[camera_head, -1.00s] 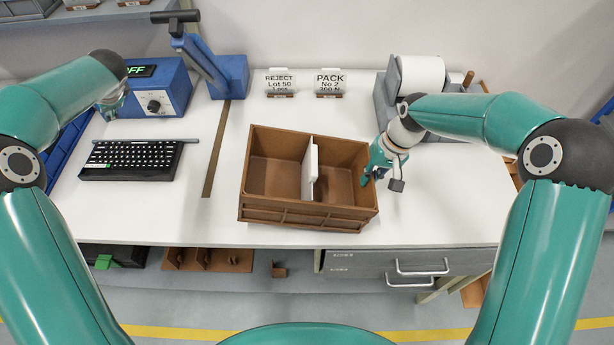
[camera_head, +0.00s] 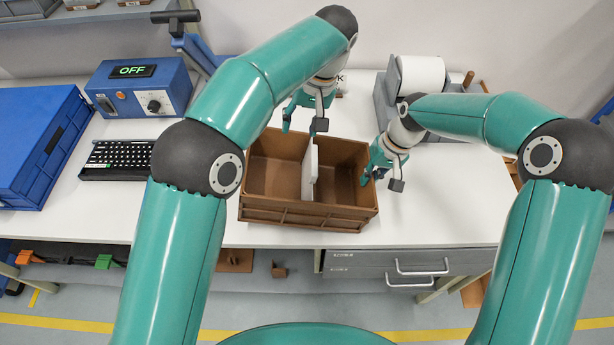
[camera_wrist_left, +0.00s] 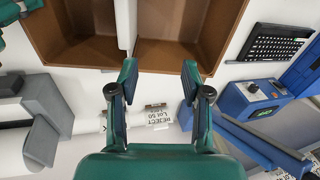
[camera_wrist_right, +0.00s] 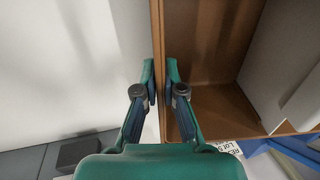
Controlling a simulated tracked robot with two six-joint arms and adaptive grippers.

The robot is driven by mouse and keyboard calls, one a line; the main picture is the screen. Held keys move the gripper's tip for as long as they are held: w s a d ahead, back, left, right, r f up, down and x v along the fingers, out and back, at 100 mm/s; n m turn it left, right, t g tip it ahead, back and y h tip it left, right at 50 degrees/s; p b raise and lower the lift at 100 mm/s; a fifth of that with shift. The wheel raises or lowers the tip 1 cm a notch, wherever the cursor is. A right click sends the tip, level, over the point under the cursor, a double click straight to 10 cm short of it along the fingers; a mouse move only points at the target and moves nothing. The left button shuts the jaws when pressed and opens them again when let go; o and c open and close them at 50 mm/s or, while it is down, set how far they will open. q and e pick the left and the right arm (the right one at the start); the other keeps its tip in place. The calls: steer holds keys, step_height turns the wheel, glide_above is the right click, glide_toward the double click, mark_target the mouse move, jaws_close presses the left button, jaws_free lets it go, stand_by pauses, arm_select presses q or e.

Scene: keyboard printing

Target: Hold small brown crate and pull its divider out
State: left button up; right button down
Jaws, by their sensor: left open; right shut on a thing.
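The small brown crate (camera_head: 300,214) stands on the white table with two compartments. Its white divider (camera_head: 309,172) stands upright across the middle, its top edge above the rim; it also shows in the left wrist view (camera_wrist_left: 126,22). My left gripper (camera_head: 303,128) is open and empty above the crate's far side, near the divider's far end; in the left wrist view its fingers (camera_wrist_left: 164,80) point toward the crate. My right gripper (camera_head: 373,181) is shut on the crate's right wall, which lies between its fingers in the right wrist view (camera_wrist_right: 160,78).
A black keyboard (camera_head: 118,158) lies on the left, partly behind my left arm. A blue control box (camera_head: 140,88) reading OFF and a blue bin (camera_head: 40,150) are at the left. A grey roll holder (camera_head: 392,95) stands at the back right. The table right of the crate is clear.

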mark_target(315, 159)
arm_select(q)
steer(key=s+d, duration=0.3)
steer(key=d, duration=0.2)
steer(key=shift+n+g, duration=0.3)
steer(key=shift+n, duration=0.1)
steer(key=shift+x, duration=4.35)
steer(key=shift+s, duration=0.15)
jaws_close()
steer(key=c, duration=0.8)
jaws_free()
jaws_close()
